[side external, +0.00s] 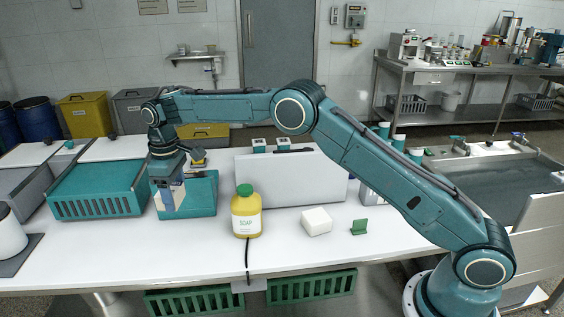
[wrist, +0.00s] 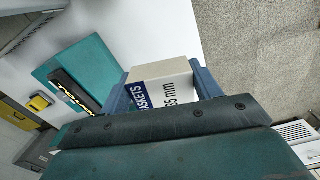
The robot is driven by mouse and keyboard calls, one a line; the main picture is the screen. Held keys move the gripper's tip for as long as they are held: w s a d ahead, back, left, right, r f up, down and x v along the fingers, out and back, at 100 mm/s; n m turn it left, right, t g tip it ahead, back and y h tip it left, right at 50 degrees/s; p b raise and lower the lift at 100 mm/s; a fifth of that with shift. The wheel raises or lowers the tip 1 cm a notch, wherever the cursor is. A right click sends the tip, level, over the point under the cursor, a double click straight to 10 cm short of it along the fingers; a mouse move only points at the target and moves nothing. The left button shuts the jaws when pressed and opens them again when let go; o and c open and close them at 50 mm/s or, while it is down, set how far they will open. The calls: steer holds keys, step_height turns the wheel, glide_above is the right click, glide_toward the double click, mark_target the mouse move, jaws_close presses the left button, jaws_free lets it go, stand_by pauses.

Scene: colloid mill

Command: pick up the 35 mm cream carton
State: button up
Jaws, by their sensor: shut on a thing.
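The cream carton (wrist: 160,72) is between the two blue fingers of my gripper (wrist: 162,80) in the wrist view. Its printed side reads "…SKETS" on a blue band and "35 mm". My gripper is shut on it, with one finger against each side. In the side external view my gripper (side external: 168,196) points down in front of a teal block or mat (side external: 201,196), and the carton (side external: 179,194) shows only partly, behind a finger. I cannot tell whether the carton touches the table.
A teal crate (side external: 98,205) stands just left of my gripper. A yellow soap bottle (side external: 246,222), a white block (side external: 317,221) and a small green piece (side external: 359,227) stand to the right. A pale upright panel (side external: 290,182) stands behind them.

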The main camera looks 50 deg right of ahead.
mark_target(174, 189)
steer(key=shift+r, duration=1.85)
